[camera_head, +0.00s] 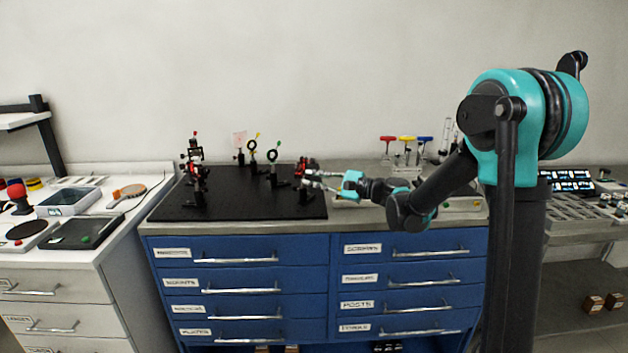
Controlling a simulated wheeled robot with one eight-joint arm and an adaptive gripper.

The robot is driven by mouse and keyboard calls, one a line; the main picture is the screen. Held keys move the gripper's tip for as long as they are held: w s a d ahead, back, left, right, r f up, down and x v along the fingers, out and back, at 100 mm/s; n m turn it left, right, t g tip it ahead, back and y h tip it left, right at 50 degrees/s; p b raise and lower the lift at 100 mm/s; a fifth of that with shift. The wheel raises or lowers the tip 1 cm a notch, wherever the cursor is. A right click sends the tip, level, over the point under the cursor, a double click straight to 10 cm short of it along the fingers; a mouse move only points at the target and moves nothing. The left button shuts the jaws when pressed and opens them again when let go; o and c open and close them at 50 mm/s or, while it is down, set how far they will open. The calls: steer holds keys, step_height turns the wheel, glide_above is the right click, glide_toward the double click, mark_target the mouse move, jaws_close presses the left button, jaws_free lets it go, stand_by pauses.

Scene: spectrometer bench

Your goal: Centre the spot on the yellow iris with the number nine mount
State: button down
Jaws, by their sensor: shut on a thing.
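The yellow-tipped iris (252,145) is a small black ring on a post at the back of the black breadboard (235,206). A red mount (302,168) stands near the board's right edge. My gripper (312,177) reaches it from the right and is shut on a small part of this mount, probably a knob; the fingers hide which part. Number labels are too small to read, so I cannot tell if this is number nine. I cannot make out a light spot on the iris.
A green-tipped iris (272,156) stands in front of the yellow one, left of my gripper. A pale card (239,139) stands behind. More red and black mounts (196,155) stand at the left. Coloured-handled tools (407,139) stand in a rack at right. The board's front is mostly clear.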

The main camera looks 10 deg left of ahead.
steer(key=c, duration=1.5)
jaws_free()
steer(key=shift+d, duration=0.1)
steer(key=d, duration=0.4)
steer(key=s+d, duration=0.1)
steer(key=d, duration=0.2)
steer(key=s+d, duration=0.1)
steer(key=d, duration=0.3)
steer(key=shift+s+d, duration=0.15)
steer(key=shift+d, duration=0.15)
steer(key=s+d+f+n+h, duration=0.3)
steer(key=s+d+f+h, duration=0.3)
steer(key=s+d+f, duration=0.1)
steer(key=s+d+f+n+h, duration=0.3)
steer(key=s+d+f+h, duration=0.2)
steer(key=s+d+f, duration=0.3)
steer(key=s+d+f+n+h, duration=0.3)
steer(key=s+d+f+h, duration=0.3)
steer(key=d, duration=0.6)
steer(key=shift+s+d+f+n+t+h, duration=0.15)
steer(key=shift+s+d+f+n+t, duration=0.05)
steer(key=shift+s+f, duration=0.45)
steer(key=shift+s+d+f+n+t+h, duration=0.2)
steer(key=shift+s+f, duration=0.25)
steer(key=shift+f, duration=0.25)
